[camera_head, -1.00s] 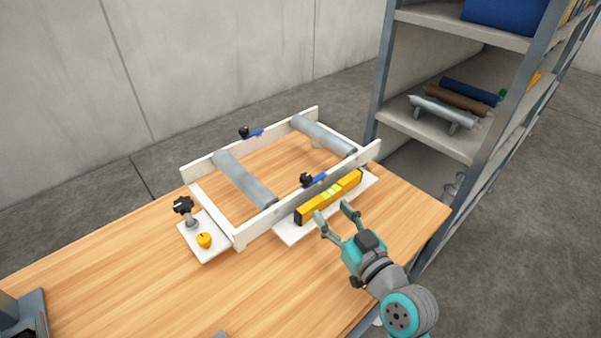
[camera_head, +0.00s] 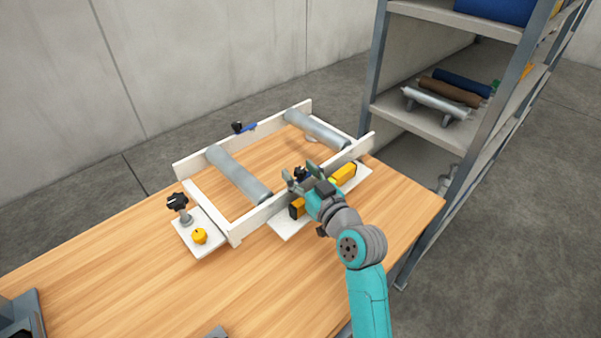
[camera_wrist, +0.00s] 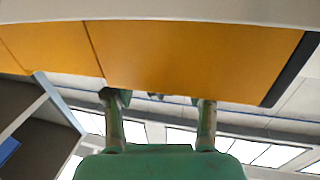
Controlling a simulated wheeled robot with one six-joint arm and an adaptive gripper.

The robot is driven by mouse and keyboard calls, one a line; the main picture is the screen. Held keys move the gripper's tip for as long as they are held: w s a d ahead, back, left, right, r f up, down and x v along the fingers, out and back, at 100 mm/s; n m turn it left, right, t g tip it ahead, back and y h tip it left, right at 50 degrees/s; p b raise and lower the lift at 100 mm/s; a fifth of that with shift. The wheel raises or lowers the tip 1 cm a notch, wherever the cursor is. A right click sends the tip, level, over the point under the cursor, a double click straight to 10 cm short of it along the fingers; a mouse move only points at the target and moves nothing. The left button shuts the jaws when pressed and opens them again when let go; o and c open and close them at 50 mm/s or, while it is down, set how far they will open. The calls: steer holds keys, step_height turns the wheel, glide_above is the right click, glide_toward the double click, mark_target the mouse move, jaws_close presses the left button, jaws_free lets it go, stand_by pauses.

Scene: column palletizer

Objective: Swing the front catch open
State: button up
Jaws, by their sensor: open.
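The front catch (camera_head: 300,171) is on the near white rail of the roller frame. Its black knob shows between my fingers in the head view, and its blue lever is hidden behind my gripper. My gripper (camera_head: 301,174) is open, with its two fingers on either side of the knob. I cannot tell whether they touch it. In the wrist view my gripper (camera_wrist: 160,100) has its fingers apart, with a small dark shape between the tips. The rear catch (camera_head: 243,127), with a black knob and blue lever, sits on the far rail.
A yellow spirit level (camera_head: 344,175) lies along the near rail under my gripper; it fills the top of the wrist view (camera_wrist: 190,55). Two grey rollers lie across the frame. A yellow object (camera_head: 200,236) and a black-knobbed post (camera_head: 178,203) stand at left. A shelf rack (camera_head: 415,122) stands right.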

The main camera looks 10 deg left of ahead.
jaws_close()
steer(key=shift+a+m+t+h, duration=0.1)
steer(key=shift+m+t+h, duration=0.3)
steer(key=shift+h, duration=0.1)
steer(key=shift+f+m+t+h, duration=0.1)
steer(key=shift+m+t+h, duration=0.45)
steer(key=shift+h, duration=0.25)
steer(key=shift+m+t+h, duration=0.25)
steer(key=shift+m+h, duration=0.3)
steer(key=shift+h, duration=0.15)
jaws_free()
